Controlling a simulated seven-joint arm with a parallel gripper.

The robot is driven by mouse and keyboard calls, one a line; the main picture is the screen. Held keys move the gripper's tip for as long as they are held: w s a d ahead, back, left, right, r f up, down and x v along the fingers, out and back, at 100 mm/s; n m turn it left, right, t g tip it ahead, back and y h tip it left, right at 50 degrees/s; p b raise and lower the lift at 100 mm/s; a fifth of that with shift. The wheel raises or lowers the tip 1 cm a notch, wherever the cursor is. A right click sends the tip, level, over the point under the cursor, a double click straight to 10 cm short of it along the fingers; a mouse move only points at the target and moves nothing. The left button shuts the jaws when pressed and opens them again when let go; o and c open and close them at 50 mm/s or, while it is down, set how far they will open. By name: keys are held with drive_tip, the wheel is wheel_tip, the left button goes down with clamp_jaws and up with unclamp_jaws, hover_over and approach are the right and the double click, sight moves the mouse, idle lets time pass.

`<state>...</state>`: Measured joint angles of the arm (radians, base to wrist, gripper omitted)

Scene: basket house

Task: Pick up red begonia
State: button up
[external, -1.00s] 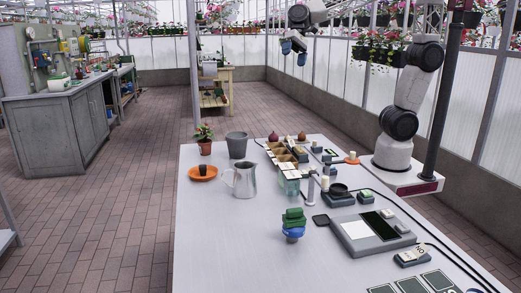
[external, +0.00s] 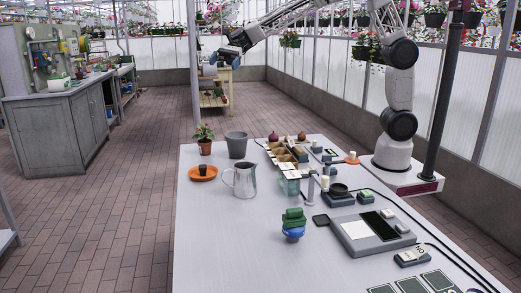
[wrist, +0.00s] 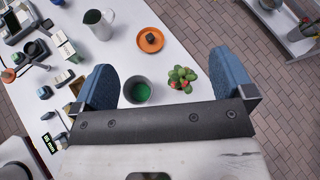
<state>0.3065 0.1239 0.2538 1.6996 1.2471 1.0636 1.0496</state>
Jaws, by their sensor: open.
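The red begonia (external: 204,133), a green leafy plant with small red blooms, stands upright in a terracotta pot at the far left of the table (external: 240,235). In the wrist view the begonia (wrist: 182,79) shows from above, between my blue fingers and nearer the right one; its pot is mostly hidden by leaves. My gripper (external: 226,57) is high above the table's far end, above and slightly right of the begonia in the external view. In the wrist view my gripper (wrist: 163,62) has its fingers wide apart with nothing between them.
A grey pot (external: 237,145) stands close beside the begonia. A wooden divided box (external: 283,153) and several small items lie right. The table's left front is clear.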

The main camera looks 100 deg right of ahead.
drive_tip(key=w+d+f+m+t, duration=0.2)
drive_tip(key=w+d+m, duration=0.1)
drive_tip(key=w+d, duration=0.25)
approach(206, 140)
drive_tip(key=x, duration=0.3)
drive_tip(key=shift+w+r, duration=0.1)
drive_tip(key=shift+w, duration=0.2)
drive_tip(key=shift+a, duration=0.1)
drive_tip(key=shift+x, duration=1.25)
drive_tip(key=shift+a, duration=0.1)
drive_tip(key=shift+x, duration=2.55)
drive_tip(key=shift+s, duration=0.15)
drive_tip(key=shift+c, duration=0.2)
drive_tip(key=c, duration=1)
